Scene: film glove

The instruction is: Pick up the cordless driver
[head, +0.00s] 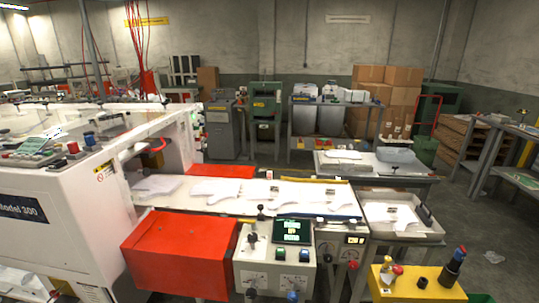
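I cannot make out a cordless driver for certain. A dark upright object with a blue top (453,268) stands on the right end of a yellow box (410,290) at the bottom right; it is too small to tell whether it is a driver or a control. Neither of my grippers shows in the head view.
A white machine (60,215) fills the left, with a red cover (180,252) and a control panel (274,272) in front. A tray with white film (400,222) lies at its right end. Workbenches (510,140) stand at the far right. Open floor (490,220) lies between.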

